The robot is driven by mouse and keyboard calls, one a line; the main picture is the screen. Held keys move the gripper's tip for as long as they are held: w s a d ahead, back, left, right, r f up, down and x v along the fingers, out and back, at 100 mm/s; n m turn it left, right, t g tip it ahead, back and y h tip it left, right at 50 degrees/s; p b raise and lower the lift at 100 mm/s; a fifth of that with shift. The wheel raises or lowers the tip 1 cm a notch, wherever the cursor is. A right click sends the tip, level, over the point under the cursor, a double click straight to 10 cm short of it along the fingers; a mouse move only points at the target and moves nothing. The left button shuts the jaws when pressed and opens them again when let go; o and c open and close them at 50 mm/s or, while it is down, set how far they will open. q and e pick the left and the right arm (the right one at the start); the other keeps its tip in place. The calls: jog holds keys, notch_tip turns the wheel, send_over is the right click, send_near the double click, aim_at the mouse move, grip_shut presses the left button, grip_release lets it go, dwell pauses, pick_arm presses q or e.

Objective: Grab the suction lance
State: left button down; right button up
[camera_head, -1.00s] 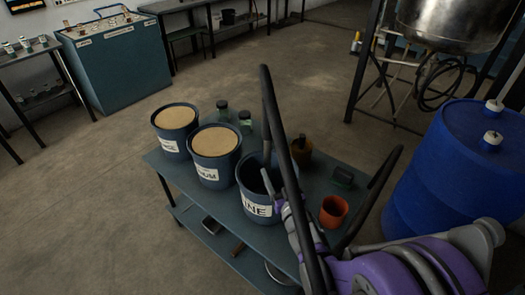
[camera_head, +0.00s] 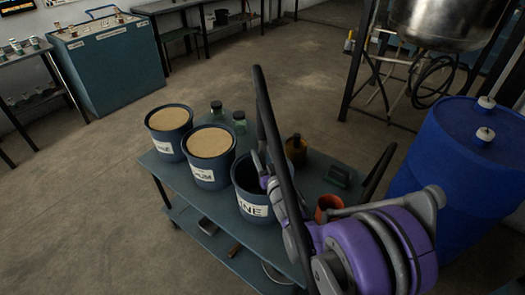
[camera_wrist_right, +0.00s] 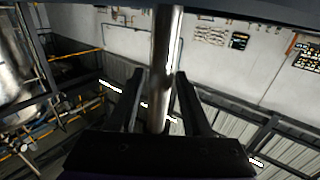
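In the right wrist view, a shiny metal tube (camera_wrist_right: 164,60), which looks like the suction lance, runs from the top edge down between the two dark fingers of my right gripper (camera_wrist_right: 158,75). The fingers are apart, with a narrow gap showing on each side of the tube. Its lower end is hidden behind the palm. In the head view, my right gripper (camera_head: 267,178) is by the rim of the dark bucket (camera_head: 251,207) at the right of the row, partly hidden by a black bar. I cannot make out the tube there. My left gripper is out of view.
The blue cart (camera_head: 183,216) also holds two buckets of tan powder, jars and an orange cup (camera_head: 329,207). A long black bar (camera_head: 277,150) and a shorter one (camera_head: 378,172) rise near my arm. A blue drum (camera_head: 455,165) stands right.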

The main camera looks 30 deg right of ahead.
grip_shut()
dwell(1.1)
